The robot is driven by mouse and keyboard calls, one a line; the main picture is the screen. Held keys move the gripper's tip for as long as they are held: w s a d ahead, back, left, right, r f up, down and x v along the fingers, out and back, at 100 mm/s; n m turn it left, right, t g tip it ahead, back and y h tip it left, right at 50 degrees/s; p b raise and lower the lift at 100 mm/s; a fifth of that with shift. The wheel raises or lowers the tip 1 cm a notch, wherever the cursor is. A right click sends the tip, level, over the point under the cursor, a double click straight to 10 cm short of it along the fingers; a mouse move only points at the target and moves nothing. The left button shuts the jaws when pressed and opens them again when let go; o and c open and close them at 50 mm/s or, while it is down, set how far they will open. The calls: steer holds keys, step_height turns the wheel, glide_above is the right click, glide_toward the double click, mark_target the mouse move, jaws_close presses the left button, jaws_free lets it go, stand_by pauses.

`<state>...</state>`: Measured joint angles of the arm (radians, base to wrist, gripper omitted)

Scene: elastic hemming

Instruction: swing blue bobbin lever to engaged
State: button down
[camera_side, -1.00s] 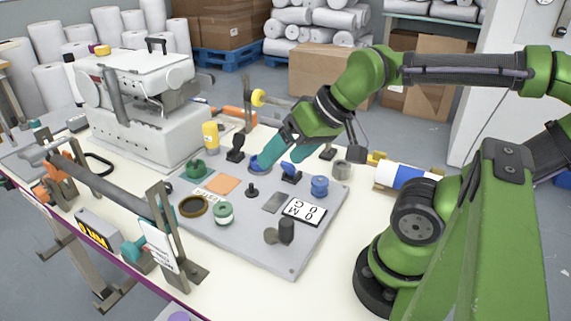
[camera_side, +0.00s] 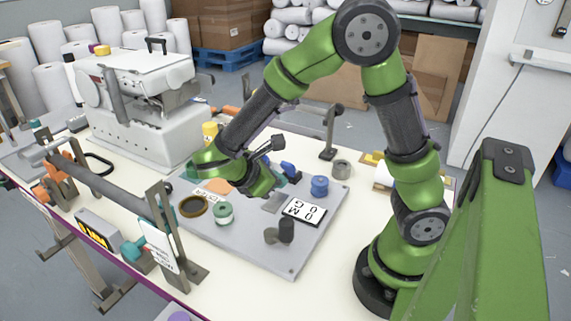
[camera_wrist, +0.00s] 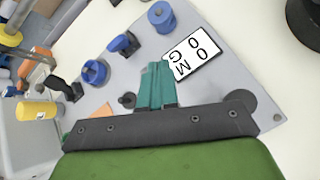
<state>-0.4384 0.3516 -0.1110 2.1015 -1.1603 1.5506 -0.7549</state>
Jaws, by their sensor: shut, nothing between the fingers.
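A blue lever (camera_side: 289,168) stands on the grey plate (camera_side: 303,257), partly hidden behind my wrist in the side view. In the wrist view the blue lever (camera_wrist: 124,43) sits on a dark base between a blue round dial (camera_wrist: 95,72) and a blue spool (camera_wrist: 161,16). I cannot tell which position it is set to. My gripper (camera_wrist: 157,68) has its teal fingers shut together and empty. In the side view my gripper (camera_side: 279,181) is mostly hidden by my wrist.
A white lettered card (camera_wrist: 192,54) lies close to the fingers. A small dark knob (camera_wrist: 127,100), a black lever (camera_wrist: 62,88) and a yellow bottle (camera_wrist: 37,111) are nearby. In the side view, a brown ring (camera_side: 192,207) and green-white spool (camera_side: 224,213) sit left of my wrist.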

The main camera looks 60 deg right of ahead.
mark_target(286, 167)
steer(key=w+f+n+h, duration=0.1)
steer(key=n, duration=0.1)
steer(key=w+f+n+t+h, duration=0.1)
steer(key=w+n+h, duration=0.1)
steer(key=w+f+n+t+h, duration=0.1)
steer(key=n+h, duration=0.1)
steer(key=shift+w+a, duration=0.25)
steer(key=shift+w, duration=0.1)
steer(key=x, duration=0.9)
steer(key=shift+d, duration=0.4)
steer(key=shift+r, duration=0.1)
steer(key=shift+d+r+y, duration=0.15)
steer(key=shift+y, duration=0.15)
